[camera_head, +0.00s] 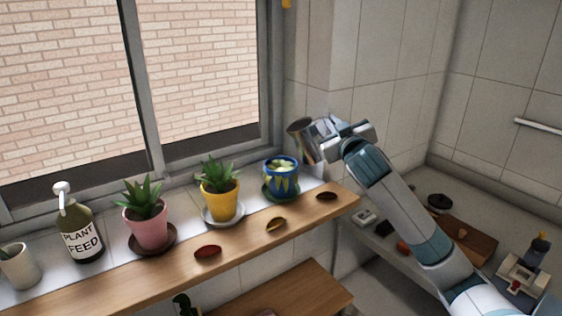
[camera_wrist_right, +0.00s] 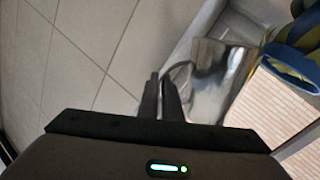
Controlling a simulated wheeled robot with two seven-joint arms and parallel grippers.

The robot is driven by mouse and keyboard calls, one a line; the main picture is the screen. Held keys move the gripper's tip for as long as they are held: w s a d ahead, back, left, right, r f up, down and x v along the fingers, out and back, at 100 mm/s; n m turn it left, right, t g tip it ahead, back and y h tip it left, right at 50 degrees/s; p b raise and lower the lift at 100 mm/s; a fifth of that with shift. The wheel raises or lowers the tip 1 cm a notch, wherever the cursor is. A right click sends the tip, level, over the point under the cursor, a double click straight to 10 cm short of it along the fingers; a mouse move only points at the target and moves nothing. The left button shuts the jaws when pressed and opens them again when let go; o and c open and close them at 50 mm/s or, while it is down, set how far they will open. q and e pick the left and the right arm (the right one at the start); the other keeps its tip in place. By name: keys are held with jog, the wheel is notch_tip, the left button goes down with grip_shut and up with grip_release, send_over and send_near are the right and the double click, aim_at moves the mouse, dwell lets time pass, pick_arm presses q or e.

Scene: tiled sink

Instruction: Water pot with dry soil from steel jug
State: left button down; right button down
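My right gripper (camera_head: 336,130) is shut on the handle of the steel jug (camera_head: 309,143). The jug is tilted with its dark mouth toward the left, just above and right of the blue-and-yellow pot (camera_head: 284,183). The wrist view shows the fingers (camera_wrist_right: 165,92) closed at the jug's handle, the shiny jug (camera_wrist_right: 212,85) and the blue pot rim (camera_wrist_right: 291,68). A yellow pot (camera_head: 222,207) and a pink pot (camera_head: 148,230) hold green plants. I cannot tell which soil is dry, and no water stream shows. My left gripper is not in view.
The tiled wall is close behind the jug.

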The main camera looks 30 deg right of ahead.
aim_at(316, 123)
jog(key=a+r+n+p, duration=0.2)
jog(key=shift+w+r, duration=0.35)
jog(key=shift+w, duration=0.05)
jog(key=shift+w+a+n, duration=0.1)
jog(key=shift+a+n, duration=0.45)
jog(key=shift+n, duration=0.15)
jog(key=shift+w+a+r+n, duration=0.1)
jog(key=shift+a+n, duration=0.05)
jog(key=shift+n, duration=0.15)
jog(key=shift+w+a+n+p, duration=0.15)
jog(key=shift+a+n+p, duration=0.4)
jog(key=shift+n, duration=0.25)
jog(key=shift+w+a+n, duration=0.1)
jog(key=shift+a+n, duration=0.15)
jog(key=shift+n, duration=0.25)
jog(key=shift+s+d+n+p, duration=0.2)
jog(key=shift+d+n+p, duration=0.1)
jog(key=shift+p, duration=0.1)
jog(key=shift+s+d, duration=0.25)
jog(key=shift+d, duration=0.15)
